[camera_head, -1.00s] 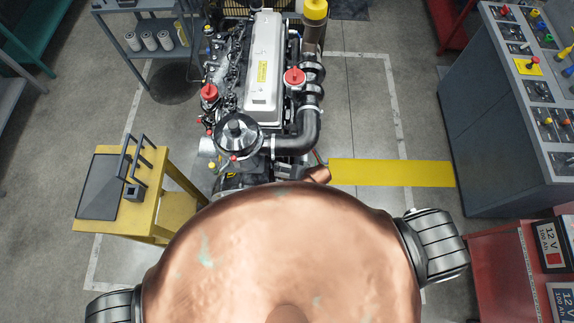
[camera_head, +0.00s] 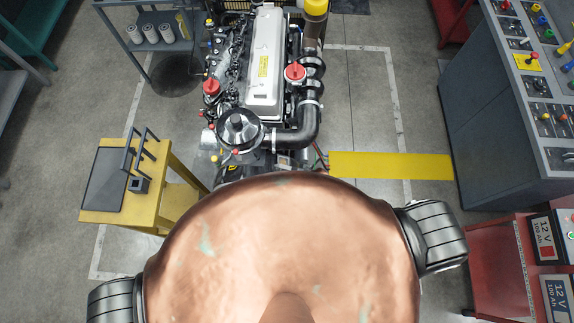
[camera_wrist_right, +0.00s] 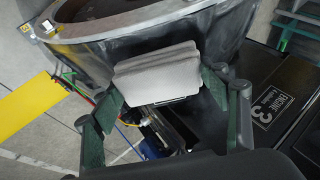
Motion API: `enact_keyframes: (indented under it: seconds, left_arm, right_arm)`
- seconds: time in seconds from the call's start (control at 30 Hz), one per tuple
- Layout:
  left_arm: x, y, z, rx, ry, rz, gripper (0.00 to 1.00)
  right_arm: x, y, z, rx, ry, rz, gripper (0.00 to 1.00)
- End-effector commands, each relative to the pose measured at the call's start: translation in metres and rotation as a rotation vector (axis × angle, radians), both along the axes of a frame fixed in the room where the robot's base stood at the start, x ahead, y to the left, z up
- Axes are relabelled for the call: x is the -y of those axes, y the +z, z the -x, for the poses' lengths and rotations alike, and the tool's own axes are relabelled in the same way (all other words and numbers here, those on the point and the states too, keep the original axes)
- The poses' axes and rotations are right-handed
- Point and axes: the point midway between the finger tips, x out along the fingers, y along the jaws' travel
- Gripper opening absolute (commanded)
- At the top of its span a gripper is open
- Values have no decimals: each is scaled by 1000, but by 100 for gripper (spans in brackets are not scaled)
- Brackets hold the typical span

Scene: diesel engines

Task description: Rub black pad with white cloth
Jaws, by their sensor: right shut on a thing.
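A white-grey cloth (camera_wrist_right: 158,72), folded or bunched into a flat block, sits between the fingers of my right gripper (camera_wrist_right: 162,90) in the right wrist view. The fingers hold it at both sides, in front of a large dark round metal part (camera_wrist_right: 145,30); I cannot tell whether they touch. A black panel (camera_wrist_right: 277,105) marked "ENGINE 3" lies at the right of that view. In the head view a flat dark plate (camera_head: 103,178) lies on a yellow stand (camera_head: 160,192). I cannot tell which of these is the black pad. My left gripper is out of view.
A diesel engine (camera_head: 262,75) stands ahead at the centre. A grey control console (camera_head: 500,100) is at the right, with a red rack (camera_head: 497,262) of batteries below it. A yellow strip (camera_head: 390,166) lies right of the engine.

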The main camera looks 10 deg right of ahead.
Motion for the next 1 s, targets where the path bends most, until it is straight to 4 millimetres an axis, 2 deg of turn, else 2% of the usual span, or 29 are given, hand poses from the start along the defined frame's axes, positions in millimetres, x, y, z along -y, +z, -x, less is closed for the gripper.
enact_keyframes:
  seconds: [0.4,0.67,1.0]
  left_arm:
    - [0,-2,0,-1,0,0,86]
    - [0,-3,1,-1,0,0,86]
    - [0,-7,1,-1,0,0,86]
  right_arm:
    - [9,0,-31,-2,1,0,49]
    - [12,1,-40,-1,0,-1,49]
    - [21,2,-66,0,0,1,49]
